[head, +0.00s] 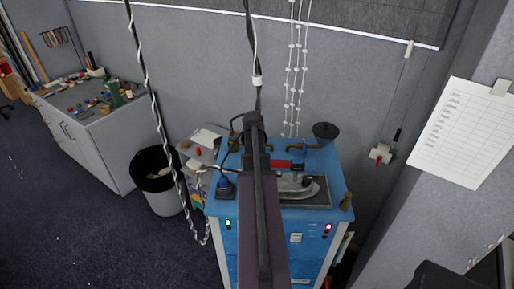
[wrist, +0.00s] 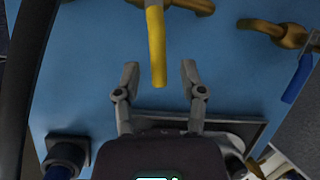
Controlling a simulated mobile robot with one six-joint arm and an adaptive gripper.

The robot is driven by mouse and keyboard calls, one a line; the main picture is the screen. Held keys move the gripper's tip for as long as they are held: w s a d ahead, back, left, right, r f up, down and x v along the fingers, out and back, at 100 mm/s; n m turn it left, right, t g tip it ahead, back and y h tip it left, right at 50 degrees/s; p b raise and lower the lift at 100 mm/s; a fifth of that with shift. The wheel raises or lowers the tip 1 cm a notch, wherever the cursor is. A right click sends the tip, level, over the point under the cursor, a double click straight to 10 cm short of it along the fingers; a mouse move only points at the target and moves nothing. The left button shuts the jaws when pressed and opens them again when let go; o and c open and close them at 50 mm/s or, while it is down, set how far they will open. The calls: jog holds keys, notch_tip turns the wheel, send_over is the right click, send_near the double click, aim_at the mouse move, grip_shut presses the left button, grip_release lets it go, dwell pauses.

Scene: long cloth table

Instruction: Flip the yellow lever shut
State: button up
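The yellow lever (wrist: 157,45) shows in the wrist view, pointing down from the top edge. A brass pipe (wrist: 195,5) shows beside its upper end. My gripper (wrist: 159,68) is open, with one finger on each side of the lever. Gaps show between the fingers and the lever, and I see no contact. The lever's free end reaches between the fingers, a little past the tips. In the head view the lever is hidden behind my arm, which reaches over the blue worktop (head: 328,165).
A brass pipe with a blue lever (wrist: 298,78) is at right. A grey metal iron-like object (head: 298,184) sits on a dark plate right of my arm. A black bowl (head: 326,130) stands at the back. Cables hang at left.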

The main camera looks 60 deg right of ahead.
jog(key=shift+c, duration=1.2)
jog(key=shift+r, duration=0.15)
grip_shut()
jog(key=r+n+p, duration=0.1)
jog(key=n+p, duration=0.1)
jog(key=n, duration=0.1)
jog(key=shift+d+r+g, duration=0.25)
jog(key=shift+r+g, duration=0.15)
jog(key=n+p, duration=0.1)
jog(key=r+n, duration=0.1)
jog(key=n, duration=0.1)
jog(key=shift+d+g+y+p, duration=0.3)
jog(key=shift+g+p, duration=0.1)
jog(key=shift+s+d+r+n+g+y+p, duration=0.35)
jog(key=shift+r+n+p, duration=0.5)
jog(key=shift+n, duration=1.1)
jog(key=shift+s+d+r+n+g+y+p, duration=0.2)
jog(key=shift+r+n+g+p, duration=0.55)
jog(key=shift+n, duration=1.15)
jog(key=shift+s+d+r+n+g+y+p, duration=0.15)
jog(key=shift+d+r+n+g+p, duration=0.2)
jog(key=shift+r+n+p, duration=1.15)
jog(key=shift+w+f+n+b, duration=0.1)
jog(key=shift+f+n+b, duration=0.35)
jog(key=shift+f+b, duration=0.1)
